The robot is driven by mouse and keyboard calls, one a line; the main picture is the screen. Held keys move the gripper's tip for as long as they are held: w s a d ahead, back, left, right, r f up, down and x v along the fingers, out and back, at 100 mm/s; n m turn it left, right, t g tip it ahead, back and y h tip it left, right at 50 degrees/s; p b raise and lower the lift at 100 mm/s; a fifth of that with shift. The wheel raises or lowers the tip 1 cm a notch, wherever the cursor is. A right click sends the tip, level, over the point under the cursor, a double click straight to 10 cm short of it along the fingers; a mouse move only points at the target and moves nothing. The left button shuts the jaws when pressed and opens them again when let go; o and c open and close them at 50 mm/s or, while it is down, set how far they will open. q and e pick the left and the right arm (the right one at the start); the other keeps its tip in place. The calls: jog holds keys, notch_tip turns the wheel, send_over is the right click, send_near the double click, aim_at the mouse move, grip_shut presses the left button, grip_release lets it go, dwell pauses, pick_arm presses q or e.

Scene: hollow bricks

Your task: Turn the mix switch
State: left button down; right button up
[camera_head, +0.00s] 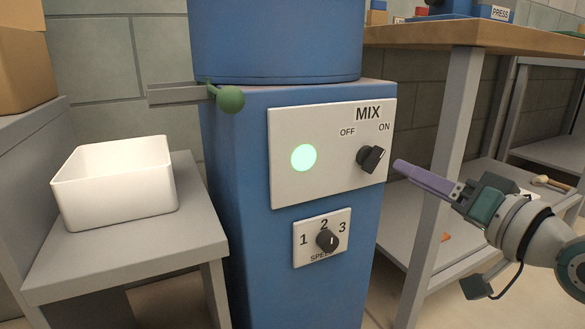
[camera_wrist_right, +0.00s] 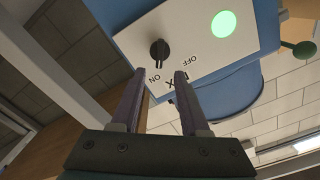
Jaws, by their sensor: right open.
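The mix switch (camera_head: 371,158) is a dark knob on the white MIX panel (camera_head: 330,175) of the blue machine. Its pointer is turned to the upper right, toward ON. A round light (camera_head: 303,158) on the panel's left glows green. My right gripper (camera_head: 400,166) is just right of the panel, apart from the knob, with its purple fingers pointing toward it. In the right wrist view the fingers (camera_wrist_right: 159,73) are spread with nothing between them, and the knob (camera_wrist_right: 159,50) lies just beyond their tips. My left gripper is not in view.
Below the panel is a speed knob (camera_head: 326,241) marked 1, 2, 3. A green ball-ended lever (camera_head: 230,99) sticks out at the machine's upper left. A white bin (camera_head: 115,190) stands on a grey stand at left. A wooden-topped bench (camera_head: 480,35) stands at right, behind my right arm.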

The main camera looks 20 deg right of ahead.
aim_at(380, 159)
jog(key=w+b, duration=0.1)
jog(key=w, duration=0.2)
jog(key=w+b, duration=0.1)
jog(key=w, duration=0.1)
jog(key=shift+w+a+f+b, duration=0.1)
jog(key=shift+w+a+b, duration=0.1)
jog(key=shift+w+b, duration=0.2)
jog(key=shift+w+a, duration=0.1)
jog(key=shift+w, duration=0.55)
jog(key=shift+c, duration=0.2)
grip_shut()
